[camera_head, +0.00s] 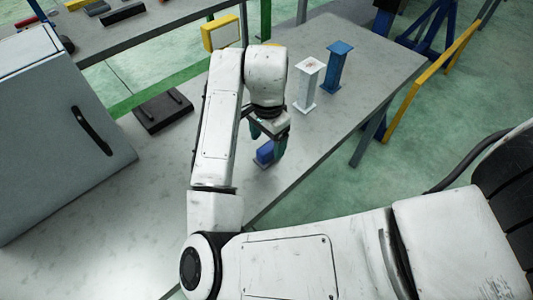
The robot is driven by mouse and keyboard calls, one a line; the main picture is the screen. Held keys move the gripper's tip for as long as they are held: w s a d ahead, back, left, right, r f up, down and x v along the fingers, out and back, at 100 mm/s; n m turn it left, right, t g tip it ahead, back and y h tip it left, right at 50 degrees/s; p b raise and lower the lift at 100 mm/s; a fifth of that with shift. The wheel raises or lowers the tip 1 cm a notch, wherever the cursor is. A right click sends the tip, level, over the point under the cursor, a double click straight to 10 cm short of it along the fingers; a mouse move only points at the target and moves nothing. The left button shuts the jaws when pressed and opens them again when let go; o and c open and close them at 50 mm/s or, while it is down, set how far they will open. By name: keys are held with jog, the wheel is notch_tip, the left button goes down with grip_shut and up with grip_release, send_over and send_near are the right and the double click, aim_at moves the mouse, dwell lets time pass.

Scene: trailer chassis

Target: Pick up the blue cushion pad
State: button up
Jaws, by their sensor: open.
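The blue cushion pad (265,153) is a small blue block lying on the grey worktop (395,72), near its front edge. My gripper (268,141) points down over it, with dark green fingers. The jaws are open, and the fingers are at or just above the pad. My gripper hides part of the pad's top, and I cannot tell whether the fingers touch it.
A white pillar (308,86) and a blue pillar (337,68) stand on the worktop to the right of my gripper. A dark flat block with a handle (163,111) and a grey cabinet (60,130) are on the left.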

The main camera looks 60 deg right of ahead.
aim_at(268, 147)
jog(key=shift+d+f+p, duration=0.15)
jog(key=shift+f+p, duration=0.15)
jog(key=shift+f, duration=2.3)
jog(key=shift+c, duration=0.4)
jog(key=c, duration=1.2)
jog(key=shift+o, duration=0.2)
jog(key=shift+r, duration=0.1)
jog(key=shift+r, duration=0.45)
jog(key=s+a+r, duration=0.1)
jog(key=s+r, duration=1.1)
jog(key=s, duration=0.2)
jog(key=shift+a+p, duration=0.3)
jog(key=shift+p, duration=0.15)
